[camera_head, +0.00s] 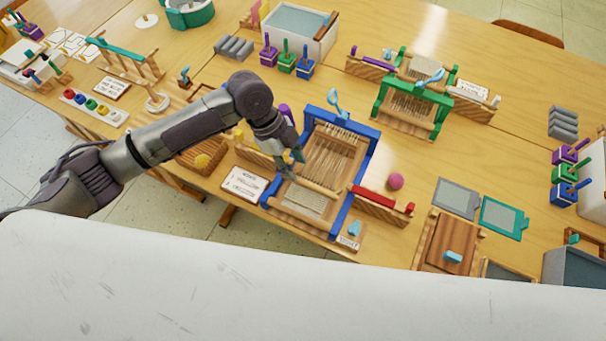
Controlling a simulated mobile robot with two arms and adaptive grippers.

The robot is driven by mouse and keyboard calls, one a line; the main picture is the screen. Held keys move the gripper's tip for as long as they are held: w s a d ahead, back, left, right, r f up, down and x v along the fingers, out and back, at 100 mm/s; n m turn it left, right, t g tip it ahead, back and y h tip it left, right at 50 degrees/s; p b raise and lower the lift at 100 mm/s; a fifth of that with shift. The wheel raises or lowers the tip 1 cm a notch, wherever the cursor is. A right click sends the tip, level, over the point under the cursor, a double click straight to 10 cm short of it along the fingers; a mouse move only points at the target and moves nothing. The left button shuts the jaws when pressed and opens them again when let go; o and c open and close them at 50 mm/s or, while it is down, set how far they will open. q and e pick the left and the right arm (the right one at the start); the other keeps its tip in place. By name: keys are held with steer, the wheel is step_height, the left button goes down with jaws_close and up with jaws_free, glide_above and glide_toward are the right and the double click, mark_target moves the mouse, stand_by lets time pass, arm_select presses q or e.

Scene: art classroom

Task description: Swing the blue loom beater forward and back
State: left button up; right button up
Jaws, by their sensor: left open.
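The blue loom (373,153) stands on the near middle of the table, with pale warp threads across its frame. A raised blue crossbar (345,121) spans its far part, and a light-blue hooked piece (334,100) sticks up behind it. I cannot tell for certain which blue part is the beater. My left gripper (291,163) is over the loom's left side, pointing down. It is open, with nothing seen between its fingers. Its fingers are small in view and hide part of the left frame; I cannot tell whether they touch it. My right gripper is not in view.
A yellow-handled wooden piece (255,152) and a label card (244,184) are left of the loom. A red-topped wooden rack (382,201) and a pink ball (395,181) are at its right. A green loom (381,106) stands behind.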

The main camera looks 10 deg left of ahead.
mark_target(306, 183)
arm_select(q)
steer(key=p+x, duration=0.1)
steer(key=x, duration=0.5)
steer(key=shift+d+f, duration=0.15)
steer(key=shift+f, duration=0.2)
jaws_close()
